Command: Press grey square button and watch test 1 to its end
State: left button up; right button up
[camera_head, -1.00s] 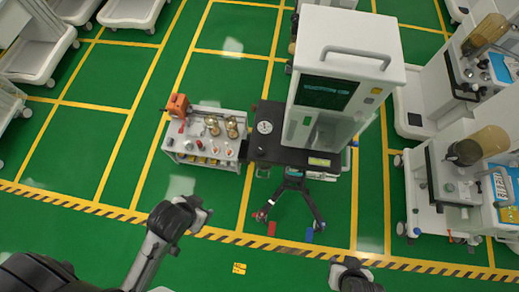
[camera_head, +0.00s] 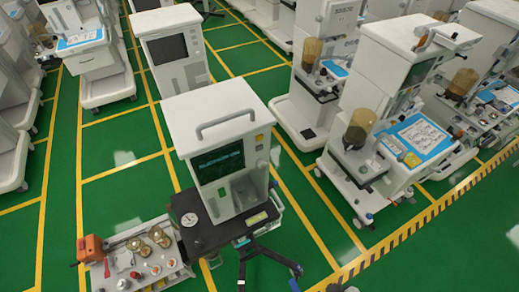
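The white machine (camera_head: 222,120) with a dark screen (camera_head: 219,162) stands left of centre, with a handle on its top. The screen shows a line of green text too small to read. Right of the screen is a narrow panel with a yellow square (camera_head: 259,138), a small greyish square (camera_head: 259,148) below it and a small greenish patch lower down. I cannot tell clearly which is the grey button. A sliver of my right gripper or wrist (camera_head: 337,288) shows at the bottom edge, well below the machine; its fingers are hidden.
A low cart (camera_head: 130,262) with brass parts and an orange device (camera_head: 91,248) stands at lower left. Other carts (camera_head: 390,130) stand right and behind. Green floor is open at lower right.

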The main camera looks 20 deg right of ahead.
jog(key=shift+d, duration=0.15)
grip_shut()
dwell(1.6)
